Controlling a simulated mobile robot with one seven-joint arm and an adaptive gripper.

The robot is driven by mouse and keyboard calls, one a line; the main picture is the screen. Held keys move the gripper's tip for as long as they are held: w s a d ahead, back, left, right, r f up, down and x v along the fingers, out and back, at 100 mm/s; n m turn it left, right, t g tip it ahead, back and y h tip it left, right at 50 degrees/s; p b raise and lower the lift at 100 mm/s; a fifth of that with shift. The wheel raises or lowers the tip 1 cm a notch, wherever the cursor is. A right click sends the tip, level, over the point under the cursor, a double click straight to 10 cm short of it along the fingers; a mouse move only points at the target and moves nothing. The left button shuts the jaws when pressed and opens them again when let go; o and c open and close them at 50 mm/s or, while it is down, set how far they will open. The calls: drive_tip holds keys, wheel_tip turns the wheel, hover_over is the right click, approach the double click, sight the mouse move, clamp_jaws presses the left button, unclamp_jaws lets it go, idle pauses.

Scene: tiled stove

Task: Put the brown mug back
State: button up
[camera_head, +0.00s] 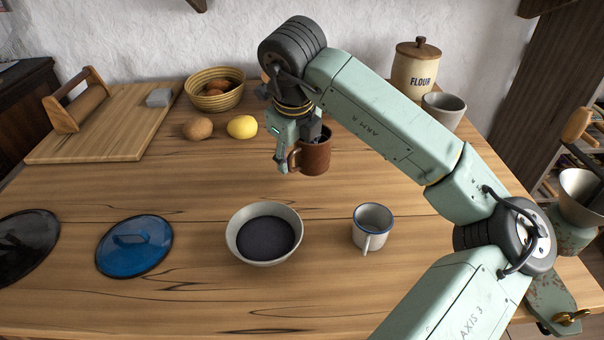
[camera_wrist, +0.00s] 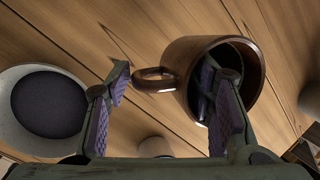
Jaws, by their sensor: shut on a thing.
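The brown mug (camera_head: 316,155) is upright or nearly so at my gripper (camera_head: 292,152), over the back middle of the table. In the wrist view the brown mug (camera_wrist: 183,72) has its mouth toward the right, and its handle points left between the fingers. One finger of my gripper (camera_wrist: 165,98) reaches into the mouth; the other is outside, beyond the handle. My gripper is shut on the mug. Whether the mug's base touches the table is hard to tell.
A bowl with dark contents (camera_head: 243,221) and a white mug with a blue rim (camera_head: 372,217) stand in front. A lemon (camera_head: 242,127), a brown round item (camera_head: 197,129) and a basket (camera_head: 228,98) are behind left. A flour jar (camera_head: 411,76) and grey cup (camera_head: 443,108) stand back right.

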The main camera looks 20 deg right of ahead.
sight(296, 168)
wheel_tip(296, 168, down, 5)
drive_tip(key=shift+f+p, duration=0.15)
drive_tip(key=shift+p, duration=0.25)
clamp_jaws()
drive_tip(key=shift+f, duration=0.1)
drive_tip(key=shift+f+b, duration=0.2)
drive_tip(key=shift+b, duration=0.25)
drive_tip(key=o, duration=1.6)
unclamp_jaws()
drive_tip(key=shift+r, duration=0.2)
drive_tip(key=shift+r+p, duration=0.25)
drive_tip(key=shift+p, duration=0.35)
drive_tip(key=b+v, duration=0.1)
drive_tip(key=v, duration=1)
drive_tip(key=shift+s+r+b, duration=0.2)
drive_tip(key=shift+r+b, duration=0.1)
drive_tip(key=shift+b, duration=0.05)
